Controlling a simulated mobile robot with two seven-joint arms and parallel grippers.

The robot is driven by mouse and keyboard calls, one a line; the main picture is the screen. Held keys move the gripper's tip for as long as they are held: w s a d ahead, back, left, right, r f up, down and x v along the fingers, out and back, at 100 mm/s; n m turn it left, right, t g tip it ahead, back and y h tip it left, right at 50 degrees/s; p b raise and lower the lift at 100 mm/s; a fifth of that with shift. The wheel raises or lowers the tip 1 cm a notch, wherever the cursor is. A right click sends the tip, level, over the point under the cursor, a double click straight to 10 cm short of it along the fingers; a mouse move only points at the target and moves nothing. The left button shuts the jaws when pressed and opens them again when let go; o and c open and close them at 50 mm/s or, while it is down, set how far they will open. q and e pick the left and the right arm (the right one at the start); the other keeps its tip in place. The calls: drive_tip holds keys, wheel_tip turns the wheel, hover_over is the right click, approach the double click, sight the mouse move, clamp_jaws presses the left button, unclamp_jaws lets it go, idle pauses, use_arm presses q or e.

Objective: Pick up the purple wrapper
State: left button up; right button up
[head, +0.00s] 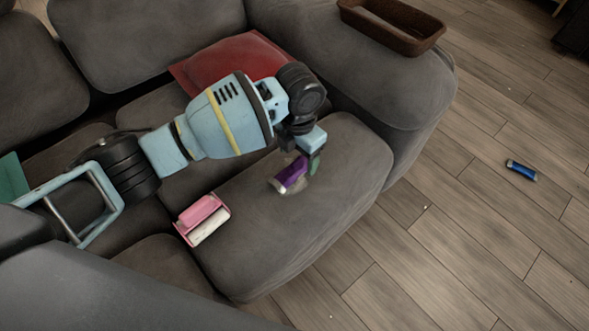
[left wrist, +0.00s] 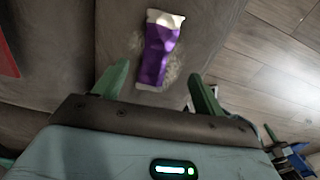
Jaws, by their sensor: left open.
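The purple wrapper (head: 291,174) lies on the grey sofa seat, with pale ends. My left gripper (head: 312,160) is right over it in the head view and hides part of it. In the left wrist view the wrapper (left wrist: 158,48) lies beyond the fingertips, roughly centred between the two green fingers. The left gripper (left wrist: 157,80) is open, with nothing held between its fingers. Whether a finger touches the wrapper I cannot tell. My right gripper does not show in the head view.
A pink item with a white roll (head: 203,219) lies on the sofa seat. A red cushion (head: 225,62) rests against the backrest. A brown basket (head: 392,24) sits on the sofa arm. A blue can (head: 521,170) lies on the wooden floor, which is otherwise mostly clear.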

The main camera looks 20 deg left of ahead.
sight(294, 168)
use_arm(q)
drive_tip(key=shift+a+f, duration=0.1)
drive_tip(key=shift+f, duration=0.2)
drive_tip(key=f, duration=0.1)
drive_tip(key=f+b, duration=0.1)
drive_tip(key=f, duration=0.1)
drive_tip(key=f+b, duration=0.1)
drive_tip(key=shift+a+f, duration=0.3)
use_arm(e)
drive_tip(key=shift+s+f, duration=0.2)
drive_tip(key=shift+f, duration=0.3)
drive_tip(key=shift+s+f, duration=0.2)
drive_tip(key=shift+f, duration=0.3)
use_arm(q)
drive_tip(key=shift+r, duration=0.1)
drive_tip(key=c, duration=1.1)
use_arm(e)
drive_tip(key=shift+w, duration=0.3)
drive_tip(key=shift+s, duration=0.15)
